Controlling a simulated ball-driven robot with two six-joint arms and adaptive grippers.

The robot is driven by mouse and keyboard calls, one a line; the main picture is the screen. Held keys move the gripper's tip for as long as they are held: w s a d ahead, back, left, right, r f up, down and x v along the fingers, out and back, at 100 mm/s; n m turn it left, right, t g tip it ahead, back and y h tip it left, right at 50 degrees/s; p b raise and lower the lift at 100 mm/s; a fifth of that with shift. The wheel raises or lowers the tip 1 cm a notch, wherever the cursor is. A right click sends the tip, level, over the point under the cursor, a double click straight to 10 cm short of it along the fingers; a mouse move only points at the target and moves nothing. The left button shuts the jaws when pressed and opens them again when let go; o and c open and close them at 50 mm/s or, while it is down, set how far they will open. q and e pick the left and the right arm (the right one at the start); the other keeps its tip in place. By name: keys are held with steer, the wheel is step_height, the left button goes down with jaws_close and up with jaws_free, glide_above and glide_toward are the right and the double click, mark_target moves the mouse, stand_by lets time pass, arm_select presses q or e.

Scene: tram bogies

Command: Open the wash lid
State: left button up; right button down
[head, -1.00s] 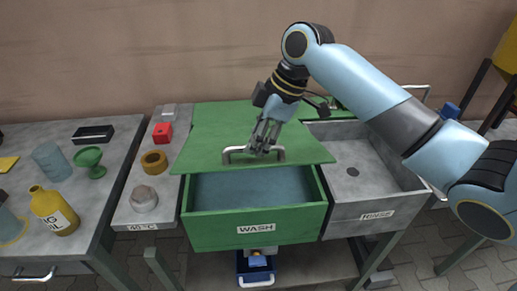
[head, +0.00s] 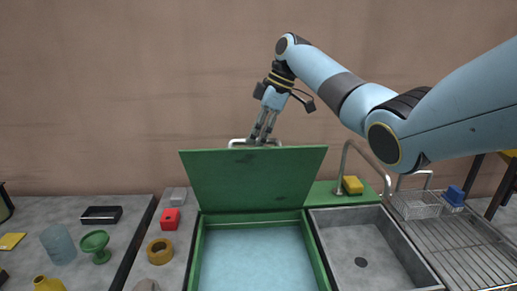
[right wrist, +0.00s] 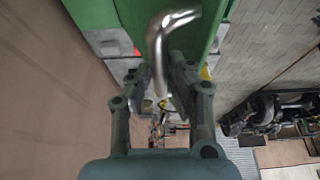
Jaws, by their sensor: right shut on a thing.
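The green wash lid (head: 254,180) stands steeply raised at the back of the green wash basin (head: 199,250) in the head view. The basin is uncovered, with pale blue water (head: 258,262) inside. The lid's metal handle (head: 238,141) runs along its top edge. My right gripper (head: 258,140) is shut on this handle from above. In the right wrist view the handle (right wrist: 160,50) lies between the fingers of the right gripper (right wrist: 168,85), with the green lid (right wrist: 135,20) beyond it. My left gripper is not in view.
A grey rinse basin (head: 365,250) adjoins on the right, with a bent tap (head: 343,165) and a yellow sponge (head: 352,185) behind it. A wire drying rack (head: 450,240) lies farther right. The wall (head: 120,90) is behind the lid.

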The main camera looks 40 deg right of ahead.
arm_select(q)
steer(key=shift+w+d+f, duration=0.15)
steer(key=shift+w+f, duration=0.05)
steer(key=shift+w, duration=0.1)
arm_select(e)
steer(key=shift+w+d+f+g, duration=0.3)
steer(key=shift+w+d+g, duration=0.1)
steer(key=shift+w+d, duration=0.25)
steer(key=shift+a, duration=0.1)
steer(key=c, duration=1.5)
jaws_free()
steer(key=shift+w, duration=0.15)
steer(key=shift+o, duration=1.3)
steer(key=shift+w+f, duration=0.15)
steer(key=shift+w, duration=0.15)
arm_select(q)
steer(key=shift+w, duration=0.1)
arm_select(e)
steer(key=v, duration=1.2)
steer(key=shift+d, duration=0.25)
steer(key=shift+s, duration=0.1)
